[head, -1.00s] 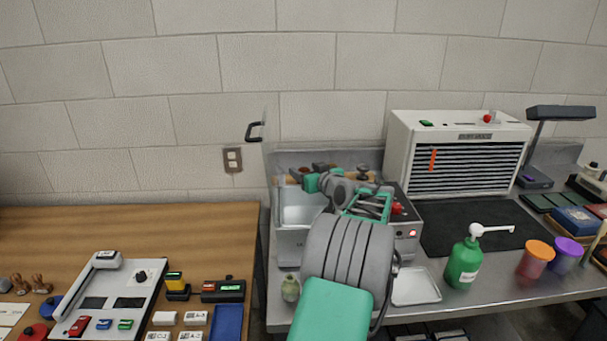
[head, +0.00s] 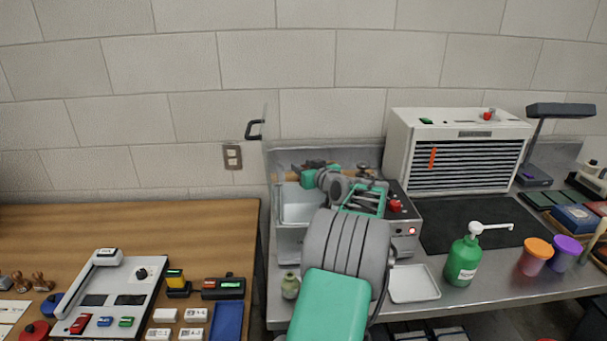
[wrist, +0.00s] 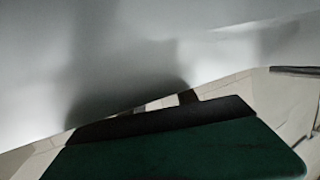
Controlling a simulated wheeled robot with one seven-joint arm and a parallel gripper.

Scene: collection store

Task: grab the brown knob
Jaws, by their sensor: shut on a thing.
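My arm reaches over the metal bench, and its grey and green links cover much of the view. My gripper (head: 308,178) is at the far end, low over the basin near the back panel. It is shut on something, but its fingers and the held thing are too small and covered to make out. I cannot clearly pick out the brown knob. The wrist view shows a blurred pale grey surface filling the top, with a dark edge and a dark green part below it; no knob shows there.
A grey box with red controls (head: 404,226) stands right of my arm. A white louvred unit (head: 458,150), green pump bottle (head: 464,260), white tray (head: 413,284) and small jar (head: 290,286) are near. The wooden table (head: 130,228) has bare room.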

